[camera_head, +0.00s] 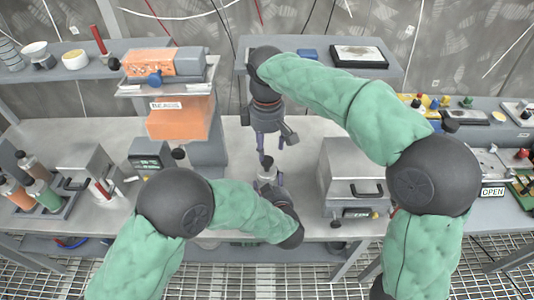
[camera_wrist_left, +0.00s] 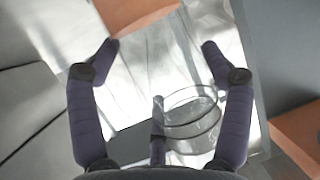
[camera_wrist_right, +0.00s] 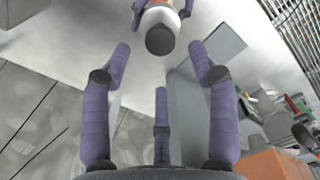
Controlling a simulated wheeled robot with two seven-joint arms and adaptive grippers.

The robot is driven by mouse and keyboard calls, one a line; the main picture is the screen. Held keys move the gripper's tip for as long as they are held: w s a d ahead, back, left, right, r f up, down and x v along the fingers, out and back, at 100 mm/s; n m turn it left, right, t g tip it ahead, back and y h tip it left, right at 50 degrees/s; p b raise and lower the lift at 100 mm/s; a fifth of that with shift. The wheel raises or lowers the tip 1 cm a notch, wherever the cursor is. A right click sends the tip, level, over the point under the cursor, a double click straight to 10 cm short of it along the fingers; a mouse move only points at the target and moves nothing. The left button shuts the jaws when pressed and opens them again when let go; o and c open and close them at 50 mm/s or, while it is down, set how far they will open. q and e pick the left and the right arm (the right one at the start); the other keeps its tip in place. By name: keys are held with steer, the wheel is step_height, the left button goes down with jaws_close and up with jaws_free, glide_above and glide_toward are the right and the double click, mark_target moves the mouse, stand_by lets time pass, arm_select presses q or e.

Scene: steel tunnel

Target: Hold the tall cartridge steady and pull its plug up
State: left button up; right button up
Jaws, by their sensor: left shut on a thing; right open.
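The tall cartridge (camera_head: 267,175) stands upright near the front middle of the bench, a pale body with a dark plug (camera_head: 266,161) on top. In the right wrist view the cartridge (camera_wrist_right: 160,8) shows pale with an orange patch, and its dark round plug (camera_wrist_right: 160,40) faces the camera. My left gripper (camera_head: 272,187) is shut on the cartridge, low at its side. In the left wrist view, a see-through ringed shape (camera_wrist_left: 192,112) shows between its fingers (camera_wrist_left: 160,55). My right gripper (camera_head: 271,147) is open, pointing down just above the plug; its fingers (camera_wrist_right: 160,62) appear empty.
A grey lidded box (camera_head: 352,170) stands to the right. An orange block (camera_head: 180,118) sits under a raised stand to the left. Another grey case (camera_head: 88,175) and a rack of bottles (camera_head: 38,190) are farther left. A shelf (camera_head: 393,72) runs behind the right arm.

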mark_target(267, 160)
arm_select(q)
steer(key=shift+f, duration=0.15)
arm_select(e)
step_height(267, 160, up, 7)
steer(key=shift+f, duration=0.15)
arm_select(q)
steer(key=o, duration=1.2)
